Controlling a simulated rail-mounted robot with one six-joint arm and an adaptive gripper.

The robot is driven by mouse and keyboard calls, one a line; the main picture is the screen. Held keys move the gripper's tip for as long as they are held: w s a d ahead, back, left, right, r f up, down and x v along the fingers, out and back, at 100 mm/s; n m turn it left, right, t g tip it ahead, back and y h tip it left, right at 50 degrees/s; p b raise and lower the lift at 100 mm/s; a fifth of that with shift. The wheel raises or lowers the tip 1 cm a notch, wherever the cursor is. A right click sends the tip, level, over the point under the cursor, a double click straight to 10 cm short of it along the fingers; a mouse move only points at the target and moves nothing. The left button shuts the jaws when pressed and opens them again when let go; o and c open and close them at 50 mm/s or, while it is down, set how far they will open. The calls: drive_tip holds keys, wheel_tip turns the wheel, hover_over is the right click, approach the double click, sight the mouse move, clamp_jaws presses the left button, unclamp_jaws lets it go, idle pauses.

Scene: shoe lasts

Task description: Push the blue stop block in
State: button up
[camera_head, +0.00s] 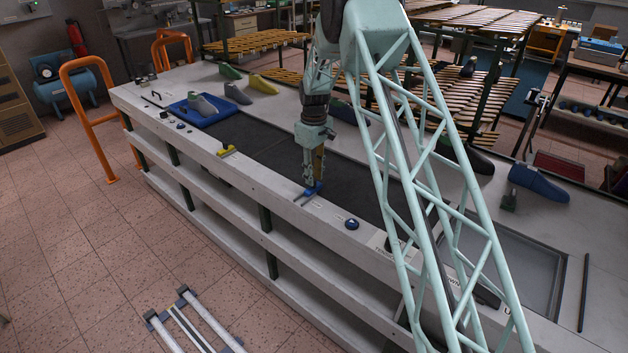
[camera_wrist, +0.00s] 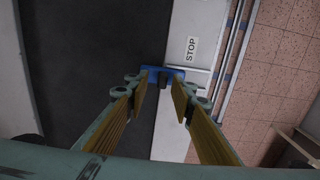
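The blue stop block (camera_head: 312,190) sits at the front edge of the bench's dark belt. In the wrist view the blue stop block (camera_wrist: 163,69) lies crosswise just past my fingertips, with a pale rod running from it to the right over the light rim. My gripper (camera_head: 314,178) points down at the block; in the wrist view my gripper (camera_wrist: 160,88) has its two yellow-faced fingers apart. A small dark part shows between the fingertips. I cannot tell whether the fingers touch the block.
A STOP label (camera_wrist: 191,48) is on the rim beside the block. A dark blue knob (camera_head: 351,224) and a yellow block (camera_head: 226,151) sit along the front rim. A blue tray (camera_head: 185,112) with a grey last (camera_head: 203,104) is at the far left.

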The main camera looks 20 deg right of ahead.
wheel_tip(320, 180, up, 10)
drive_tip(key=shift+f, duration=0.15)
idle(0.3)
idle(0.4)
drive_tip(key=s+a+r+m+t+b, duration=0.1)
drive_tip(key=s+r+m+b, duration=0.15)
drive_tip(key=s+r, duration=1.15)
drive_tip(key=s+a+r+t+b, duration=0.1)
drive_tip(key=s+a+r+b, duration=0.15)
drive_tip(key=s+r, duration=1.15)
drive_tip(key=s+m+t+b, duration=0.1)
drive_tip(key=s+m+b, duration=0.2)
drive_tip(key=s, duration=1.8)
drive_tip(key=s+f+b, duration=0.1)
drive_tip(key=s+f, duration=0.2)
drive_tip(key=s, duration=0.6)
drive_tip(key=s+a+f+m+t+b, duration=0.1)
drive_tip(key=s+f, duration=0.2)
drive_tip(key=s, duration=0.6)
drive_tip(key=shift+s, duration=0.25)
drive_tip(key=shift+w+m, duration=0.25)
